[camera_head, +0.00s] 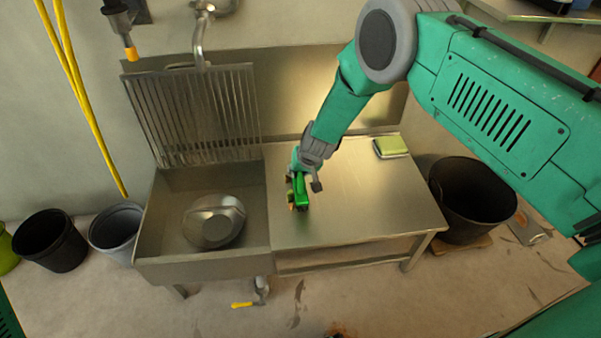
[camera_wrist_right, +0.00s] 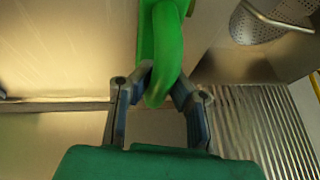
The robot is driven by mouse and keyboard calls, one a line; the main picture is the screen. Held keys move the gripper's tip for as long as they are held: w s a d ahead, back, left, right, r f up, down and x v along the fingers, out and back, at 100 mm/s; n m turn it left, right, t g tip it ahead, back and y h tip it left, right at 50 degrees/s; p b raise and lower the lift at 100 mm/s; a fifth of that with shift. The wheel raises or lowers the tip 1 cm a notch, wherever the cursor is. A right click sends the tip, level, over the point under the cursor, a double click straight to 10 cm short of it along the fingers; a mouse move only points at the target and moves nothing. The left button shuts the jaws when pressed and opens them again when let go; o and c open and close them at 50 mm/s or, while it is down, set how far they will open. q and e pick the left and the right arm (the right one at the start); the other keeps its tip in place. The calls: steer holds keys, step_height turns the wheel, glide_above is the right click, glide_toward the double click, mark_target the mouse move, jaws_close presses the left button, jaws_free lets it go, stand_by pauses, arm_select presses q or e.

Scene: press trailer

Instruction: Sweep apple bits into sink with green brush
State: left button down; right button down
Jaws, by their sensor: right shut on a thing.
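My right gripper (camera_head: 305,168) reaches down over the steel counter (camera_head: 365,205), close to the right edge of the sink (camera_head: 158,225). It is shut on the green brush (camera_head: 300,188), which is at the counter surface. In the right wrist view, the gripper's fingers (camera_wrist_right: 160,84) close around the curved handle of the green brush (camera_wrist_right: 167,45). Small brownish bits (camera_head: 291,197), possibly apple, show beside the brush; they are too small to tell for sure. The sink basin is left of the brush. My left gripper is not in view.
A metal colander (camera_head: 214,222) lies in the sink; it also shows in the right wrist view (camera_wrist_right: 285,20). A green-topped sponge (camera_head: 390,147) lies at the counter's back right. A ribbed rack (camera_head: 195,115) stands behind the sink. A black bin (camera_head: 472,205) stands right of the counter.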

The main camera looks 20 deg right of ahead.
steer(key=shift+w+a+b, duration=0.2)
steer(key=shift+a+b, duration=0.05)
steer(key=shift+a, duration=0.55)
steer(key=shift+w+a+b, duration=0.2)
steer(key=shift+a, duration=0.65)
steer(key=shift+w+a+b, duration=0.2)
steer(key=shift+a+b, duration=0.05)
steer(key=shift+a, duration=0.55)
steer(key=shift+w+a+b, duration=0.25)
steer(key=shift+a+b, duration=0.25)
steer(key=shift+a, duration=0.55)
steer(key=shift+w+a+b, duration=0.25)
steer(key=shift+a+b, duration=0.25)
steer(key=shift+a, duration=0.55)
step_height(320, 180, up, 9)
steer(key=p, duration=0.7)
